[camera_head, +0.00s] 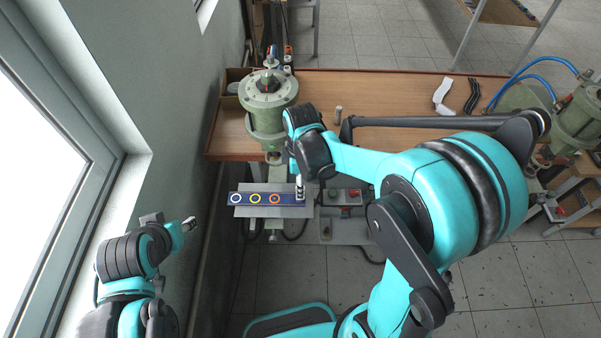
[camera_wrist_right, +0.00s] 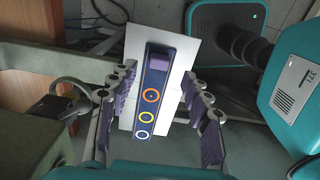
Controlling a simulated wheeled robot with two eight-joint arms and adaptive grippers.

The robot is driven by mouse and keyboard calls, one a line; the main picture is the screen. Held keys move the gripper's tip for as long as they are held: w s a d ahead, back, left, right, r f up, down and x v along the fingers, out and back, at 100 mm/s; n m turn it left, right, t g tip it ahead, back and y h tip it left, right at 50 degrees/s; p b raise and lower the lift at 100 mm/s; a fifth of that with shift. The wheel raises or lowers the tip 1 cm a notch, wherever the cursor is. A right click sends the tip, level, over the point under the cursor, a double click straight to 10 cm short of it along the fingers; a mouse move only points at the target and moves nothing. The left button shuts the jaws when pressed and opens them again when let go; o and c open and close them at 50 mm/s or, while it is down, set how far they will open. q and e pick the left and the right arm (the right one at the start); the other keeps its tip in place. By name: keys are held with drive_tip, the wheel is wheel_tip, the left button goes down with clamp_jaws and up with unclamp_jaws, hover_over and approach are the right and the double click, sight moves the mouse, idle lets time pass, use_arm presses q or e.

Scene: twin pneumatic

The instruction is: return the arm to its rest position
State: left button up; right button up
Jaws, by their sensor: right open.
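My right arm (camera_head: 430,200) reaches in from the right in the head view. Its gripper (camera_head: 300,188) points down over the right end of a dark blue strip with white, yellow and orange rings (camera_head: 262,199). In the right wrist view this gripper (camera_wrist_right: 158,85) is open, its fingers on either side of the strip (camera_wrist_right: 155,75), with nothing held between them. Whether the fingers touch the strip is unclear. The strip lies on a pale plate (camera_wrist_right: 178,108). My left gripper (camera_head: 189,224) is at the lower left by the wall, away from the plate; its opening is too small to judge.
A green pneumatic press (camera_head: 268,105) stands on the wooden table (camera_head: 390,90) behind the strip. A second green machine (camera_head: 578,115) with blue hoses stands at the right. White and black pieces (camera_head: 442,95) lie on the table. The wall and window (camera_head: 40,170) bound the left side.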

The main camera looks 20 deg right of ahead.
wheel_tip(320, 180, up, 6)
drive_tip(key=s+d+f+m+t+b, duration=0.4)
drive_tip(key=s+f+m+t+b, duration=0.3)
drive_tip(key=m+b, duration=0.7)
drive_tip(key=s+f, duration=0.2)
drive_tip(key=s, duration=0.1)
drive_tip(key=shift+d+f+m, duration=0.2)
drive_tip(key=shift+m, duration=0.2)
